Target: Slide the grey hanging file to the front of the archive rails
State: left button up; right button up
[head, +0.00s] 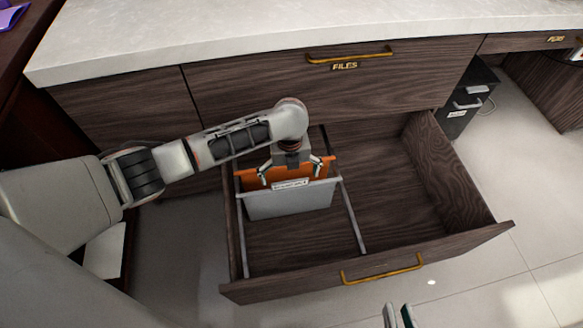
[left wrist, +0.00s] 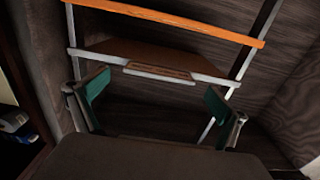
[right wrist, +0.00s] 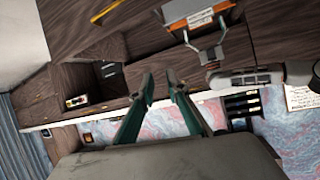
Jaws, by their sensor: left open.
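The grey hanging file (head: 290,203) hangs across two rails on the left side of the open drawer, with a white label tab on its top bar. An orange file (head: 283,172) hangs close behind it. My left gripper (head: 290,172) is over the files, fingers spread wide. In the left wrist view, the grey file's pale bar and tab (left wrist: 160,70) lie just beyond the open fingers (left wrist: 155,93), with no clear contact. The orange edge (left wrist: 170,20) is farther up. My right gripper (head: 399,316) is outside the drawer front; its fingertips (right wrist: 161,80) have a narrow gap, empty.
The drawer front with a brass handle (head: 382,268) stands ahead of clear rail length (head: 355,225). The drawer's right side is empty. A closed drawer labelled FILES (head: 345,66) sits above, under a pale top (head: 250,30). A dark cabinet (head: 468,100) stands at right.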

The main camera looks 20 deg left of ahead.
aim_at(290, 181)
pick_arm(q)
jog(key=f+b, duration=0.1)
jog(key=f, duration=0.2)
jog(key=shift+s+f, duration=0.15)
jog(key=shift+s, duration=0.05)
jog(key=shift+f, duration=0.25)
jog(key=shift+w+f, duration=0.1)
jog(key=shift+w, duration=0.1)
pick_arm(e)
jog(key=a, duration=0.1)
jog(key=m, duration=0.1)
jog(key=a, duration=0.1)
jog(key=shift+s+a+f+m+y, duration=0.25)
jog(key=shift+s+a+m+y, duration=0.05)
jog(key=shift+s+m, duration=0.1)
pick_arm(q)
jog(key=shift+c, duration=0.4)
